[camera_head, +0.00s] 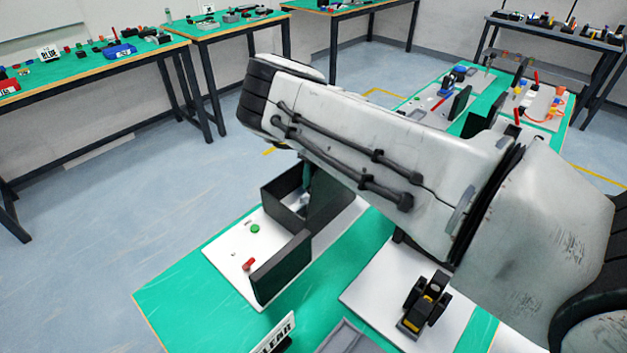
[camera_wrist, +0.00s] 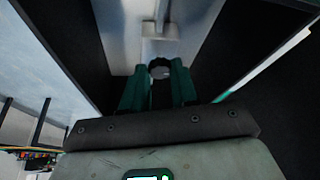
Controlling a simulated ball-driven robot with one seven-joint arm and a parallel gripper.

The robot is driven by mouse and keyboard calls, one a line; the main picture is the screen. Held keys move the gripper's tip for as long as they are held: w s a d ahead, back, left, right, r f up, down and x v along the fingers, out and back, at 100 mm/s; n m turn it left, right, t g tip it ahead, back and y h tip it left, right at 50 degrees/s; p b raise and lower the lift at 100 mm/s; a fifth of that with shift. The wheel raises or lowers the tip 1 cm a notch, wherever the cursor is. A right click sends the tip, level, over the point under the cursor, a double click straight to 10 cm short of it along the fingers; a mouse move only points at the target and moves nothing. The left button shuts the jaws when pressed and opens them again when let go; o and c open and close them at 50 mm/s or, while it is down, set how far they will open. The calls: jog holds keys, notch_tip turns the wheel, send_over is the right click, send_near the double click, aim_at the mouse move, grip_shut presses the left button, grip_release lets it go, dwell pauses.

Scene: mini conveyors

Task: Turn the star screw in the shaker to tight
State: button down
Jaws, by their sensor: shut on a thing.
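The shaker (camera_wrist: 118,42) fills much of the wrist view, with dark side walls and a pale metal inside. In the head view I take it to be the black-walled unit (camera_head: 281,211) on a white board, partly behind my arm. The star screw (camera_wrist: 160,62) is a small dark round knob below a metal bracket. My gripper (camera_wrist: 158,74) has green fingers, one on each side of the knob, and is shut on it. In the head view a green finger of my gripper (camera_head: 307,174) shows between the black walls. The screw is hidden there, and its tightness cannot be seen.
The white board (camera_head: 232,262) carries a green button (camera_head: 255,229), a red switch (camera_head: 248,264) and an upright black panel (camera_head: 282,268). A black and yellow device (camera_head: 424,303) stands on another board at right. Dark walls stand close on both sides of my gripper.

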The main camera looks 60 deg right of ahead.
dwell(0.3)
jog(key=c, duration=0.9)
grip_release()
jog(key=shift+o, duration=0.2)
jog(key=b+v, duration=0.1)
jog(key=v, duration=0.9)
jog(key=shift+r+b, duration=0.3)
jog(key=shift+r, duration=0.1)
jog(key=shift+d, duration=0.15)
